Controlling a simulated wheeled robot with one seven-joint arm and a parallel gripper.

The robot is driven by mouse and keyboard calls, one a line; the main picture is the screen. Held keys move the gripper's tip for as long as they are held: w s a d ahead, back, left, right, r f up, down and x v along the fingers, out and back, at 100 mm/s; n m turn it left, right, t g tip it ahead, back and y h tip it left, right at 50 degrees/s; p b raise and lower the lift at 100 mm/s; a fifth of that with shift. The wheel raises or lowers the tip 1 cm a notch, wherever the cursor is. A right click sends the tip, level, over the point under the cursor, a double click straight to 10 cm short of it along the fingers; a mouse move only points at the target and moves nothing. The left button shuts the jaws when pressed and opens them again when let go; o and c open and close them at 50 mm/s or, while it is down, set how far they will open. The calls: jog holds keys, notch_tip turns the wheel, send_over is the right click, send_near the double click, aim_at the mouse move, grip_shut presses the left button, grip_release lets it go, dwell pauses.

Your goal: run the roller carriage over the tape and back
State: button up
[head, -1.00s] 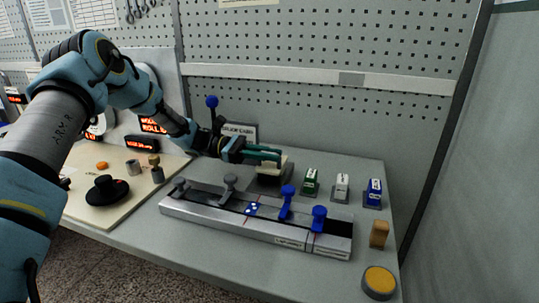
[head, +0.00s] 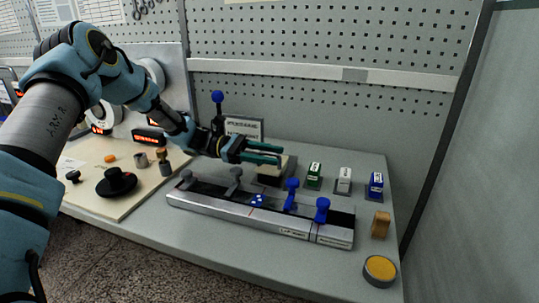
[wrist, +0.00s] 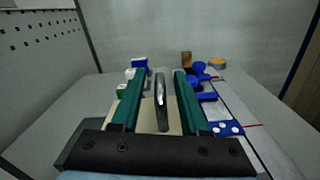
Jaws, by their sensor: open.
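My gripper (head: 278,154) is open, its two green fingers just above a cream block on a dark base (head: 275,179) behind the rail. In the wrist view, my fingers (wrist: 157,85) straddle an upright dark and silvery bar (wrist: 161,101) over the cream block (wrist: 150,122); I cannot tell whether they touch it. I cannot tell for sure which part is the roller carriage.
Green (head: 314,175), white (head: 344,180) and blue (head: 376,185) small dispensers stand right of the block. A wooden piece (head: 381,225) and yellow-topped round button (head: 380,269) are at the right edge. A blue-knobbed lever (head: 217,97) and pegboard (head: 330,50) stand behind.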

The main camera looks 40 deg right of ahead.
notch_tip(320, 180, up, 10)
jog(key=shift+b, duration=1.15)
jog(key=w+a+f+m+t+h+p, duration=0.2)
jog(key=w+a+f+m+t+p, duration=0.2)
jog(key=w+a+f+m+t, duration=0.25)
jog(key=shift+n+g, duration=0.25)
jog(key=shift+g, duration=0.5)
jog(key=p+x, duration=0.1)
jog(key=x, duration=0.1)
jog(key=p+x, duration=0.1)
jog(key=x, duration=0.2)
jog(key=f+p+x, duration=0.1)
jog(key=x, duration=0.2)
jog(key=shift+s+a, duration=0.15)
jog(key=shift+a, duration=0.15)
jog(key=shift+p+x, duration=0.4)
jog(key=shift+x, duration=0.4)
jog(key=shift+f, duration=0.15)
jog(key=shift+c, duration=0.2)
